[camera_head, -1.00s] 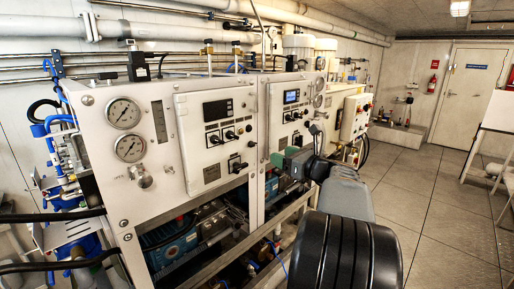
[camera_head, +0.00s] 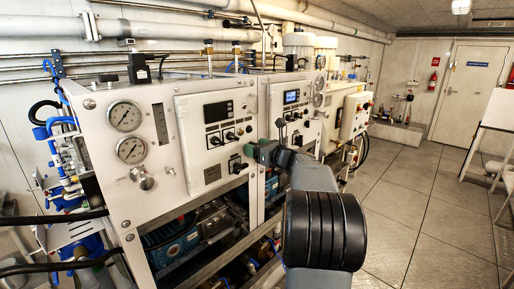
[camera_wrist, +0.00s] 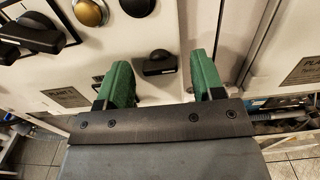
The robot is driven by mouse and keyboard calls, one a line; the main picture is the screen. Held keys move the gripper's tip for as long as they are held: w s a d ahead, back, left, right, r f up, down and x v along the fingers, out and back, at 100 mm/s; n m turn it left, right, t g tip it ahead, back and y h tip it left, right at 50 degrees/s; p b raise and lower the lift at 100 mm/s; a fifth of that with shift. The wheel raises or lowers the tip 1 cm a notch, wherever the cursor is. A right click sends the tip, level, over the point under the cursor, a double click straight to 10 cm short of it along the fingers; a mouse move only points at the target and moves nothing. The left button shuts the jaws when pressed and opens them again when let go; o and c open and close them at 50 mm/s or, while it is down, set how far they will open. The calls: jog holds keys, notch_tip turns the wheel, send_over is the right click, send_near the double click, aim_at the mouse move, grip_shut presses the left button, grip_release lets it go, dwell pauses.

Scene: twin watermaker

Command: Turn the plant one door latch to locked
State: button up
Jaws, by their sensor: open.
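The plant one door (camera_head: 211,140) is the nearer white panel in the head view, with a dark display and black switches. Its black latch (camera_head: 238,167) sits at the panel's lower right. In the wrist view the latch (camera_wrist: 160,63) shows as a dark handle lying roughly sideways under a round black knob. My gripper (camera_head: 254,151) has green fingers and is at the door's right edge in the head view. In the wrist view my gripper (camera_wrist: 161,58) is open, with the latch between its fingertips in the picture. I cannot tell whether they touch it.
A second similar panel (camera_head: 297,125) with a lit blue display stands to the right. Pressure gauges (camera_head: 125,116) are on the left. A plant one label (camera_wrist: 66,97) and other black knobs show near the fingers.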

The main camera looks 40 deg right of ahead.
jog(key=shift+c, duration=0.3)
jog(key=c, duration=0.9)
jog(key=shift+f+n+b, duration=0.1)
jog(key=shift+n+b, duration=0.2)
jog(key=shift+b, duration=0.1)
jog(key=shift+n+b, duration=8.45)
jog(key=shift+n, duration=0.15)
